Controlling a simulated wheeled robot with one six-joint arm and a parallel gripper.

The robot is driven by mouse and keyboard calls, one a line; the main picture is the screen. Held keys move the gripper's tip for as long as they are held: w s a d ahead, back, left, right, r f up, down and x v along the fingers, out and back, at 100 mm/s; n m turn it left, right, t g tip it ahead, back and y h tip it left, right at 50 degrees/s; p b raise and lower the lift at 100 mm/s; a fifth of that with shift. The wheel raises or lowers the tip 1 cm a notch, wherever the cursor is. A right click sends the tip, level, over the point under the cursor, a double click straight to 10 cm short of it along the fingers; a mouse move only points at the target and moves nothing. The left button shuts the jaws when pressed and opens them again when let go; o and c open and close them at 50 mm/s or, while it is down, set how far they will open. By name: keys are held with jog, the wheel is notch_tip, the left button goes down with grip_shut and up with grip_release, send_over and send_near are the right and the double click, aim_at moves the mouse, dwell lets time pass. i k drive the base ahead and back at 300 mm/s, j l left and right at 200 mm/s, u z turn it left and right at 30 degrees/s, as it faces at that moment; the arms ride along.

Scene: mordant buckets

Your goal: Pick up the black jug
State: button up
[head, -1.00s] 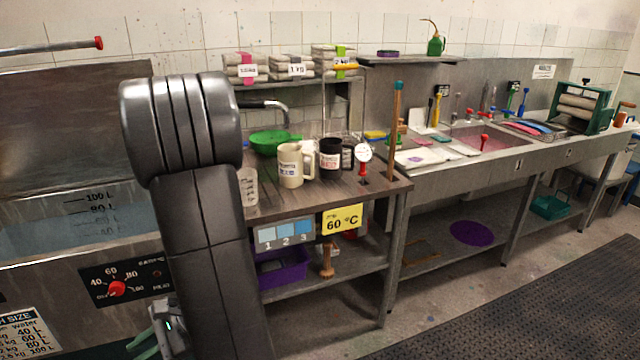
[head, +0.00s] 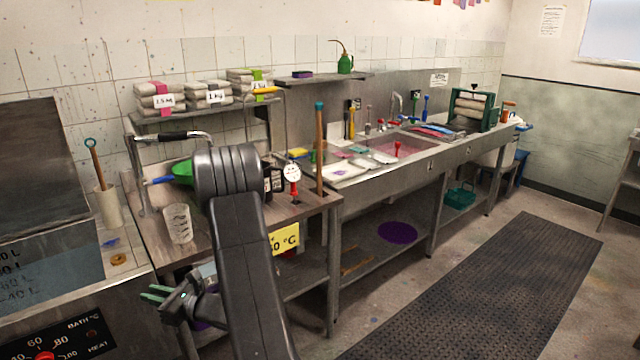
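The black jug (head: 267,182) stands on the dark bench top, mostly hidden behind my arm; only a dark strip with a pale label shows. A second dark labelled container (head: 278,179) stands close beside it, and I cannot clearly tell where one ends. My gripper (head: 149,292) has green fingertips pointing left. It is low in front of the bench, below the top and well apart from the jug. The fingers show a gap with nothing between them. The cream jug is hidden behind my arm.
A clear beaker (head: 178,224) stands at the bench's front left. A red-based dial thermometer (head: 293,178) stands right of the jug, near an upright wooden stick (head: 320,150). The dark floor mat (head: 480,285) is clear.

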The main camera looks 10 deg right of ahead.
aim_at(267, 169)
jog(key=i+j+z, duration=0.15)
jog(key=z, duration=0.3)
jog(key=i+j+z, duration=0.1)
jog(key=z, duration=0.35)
jog(key=j+z, duration=0.6)
jog(key=z, duration=0.3)
jog(key=j+z, duration=0.15)
jog(key=j, duration=0.65)
jog(key=k+j+z, duration=0.2)
jog(key=j, duration=0.6)
jog(key=i+j, duration=0.05)
jog(key=i, duration=0.05)
